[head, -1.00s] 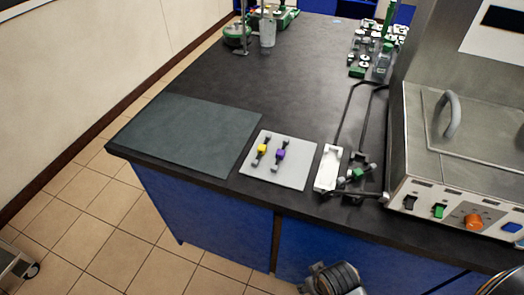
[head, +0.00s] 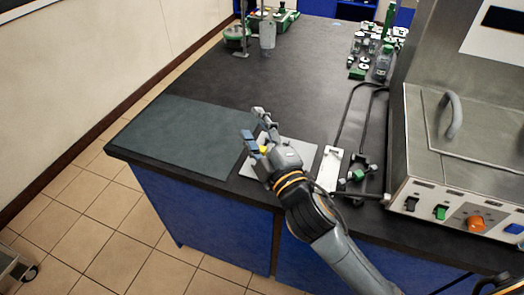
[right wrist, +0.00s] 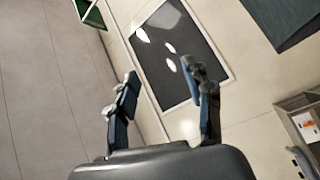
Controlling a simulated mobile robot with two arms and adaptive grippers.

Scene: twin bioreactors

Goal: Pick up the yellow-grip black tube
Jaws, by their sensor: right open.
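The yellow grip (head: 265,149) of the black tube shows as a small patch in the head view, on the pale square mat (head: 309,150). My right gripper hides the rest of that tube and the purple-grip tube beside it. My right gripper (head: 254,124) is above the mat in the head view, its fingers spread toward the far left. It is open and empty. In the right wrist view its two fingers (right wrist: 160,80) stand apart with no tube between them. My left gripper is not in view.
A dark green mat (head: 185,137) lies left of the pale mat. A white tray (head: 328,170) and a small black-and-green holder (head: 357,172) stand to the right. The steel machine (head: 455,150) fills the right side. The middle of the black bench is clear.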

